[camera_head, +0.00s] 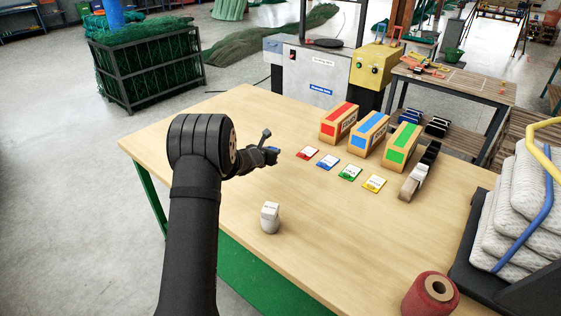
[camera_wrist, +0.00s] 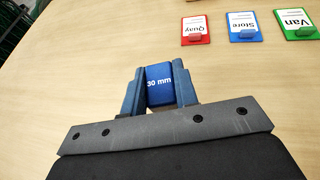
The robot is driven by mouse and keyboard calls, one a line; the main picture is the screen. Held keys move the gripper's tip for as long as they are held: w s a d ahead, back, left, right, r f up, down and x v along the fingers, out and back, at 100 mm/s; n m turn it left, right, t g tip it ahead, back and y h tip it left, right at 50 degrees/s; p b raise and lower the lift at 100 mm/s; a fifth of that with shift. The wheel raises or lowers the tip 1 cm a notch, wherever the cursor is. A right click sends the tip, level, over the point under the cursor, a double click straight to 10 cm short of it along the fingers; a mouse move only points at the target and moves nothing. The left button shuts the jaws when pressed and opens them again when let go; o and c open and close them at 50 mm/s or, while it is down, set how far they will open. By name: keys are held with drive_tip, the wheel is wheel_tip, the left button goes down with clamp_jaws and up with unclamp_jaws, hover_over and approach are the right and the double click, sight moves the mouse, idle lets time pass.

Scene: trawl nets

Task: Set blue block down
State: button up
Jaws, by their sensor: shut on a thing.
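The blue block (camera_wrist: 168,88), marked "30 mm", sits between the two fingers of my gripper (camera_wrist: 162,76) in the wrist view. My gripper is shut on it. In the head view my gripper (camera_head: 268,150) is over the left part of the wooden table (camera_head: 330,240), left of the red card. The block is hard to make out there. I cannot tell whether it touches the table. The red "Quay" card (camera_wrist: 195,29), blue "Store" card (camera_wrist: 243,26) and green "Van" card (camera_wrist: 296,23) lie ahead and to the right in the wrist view.
A yellow card (camera_head: 374,183) ends the card row. Behind stand boxes with red (camera_head: 339,122), blue (camera_head: 368,133) and green (camera_head: 402,146) stripes. A small white-topped object (camera_head: 270,217), a red spool (camera_head: 431,294) and stacked sacks (camera_head: 520,205) are nearer. The table's middle is clear.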

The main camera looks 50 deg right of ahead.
drive_tip(key=n+t, duration=0.2)
hover_over(281, 160)
drive_tip(key=shift+y, duration=0.4)
drive_tip(key=shift+w+d+f, duration=0.1)
drive_tip(key=shift+f, duration=4)
drive_tip(key=shift+f, duration=0.15)
drive_tip(key=o, duration=1)
drive_tip(key=shift+c, duration=0.2)
drive_tip(key=shift+r, duration=0.2)
drive_tip(key=shift+a+r, duration=0.1)
drive_tip(key=shift+a, duration=0.1)
drive_tip(key=v, duration=1.1)
drive_tip(key=shift+s+a, duration=0.2)
drive_tip(key=shift+s, duration=0.05)
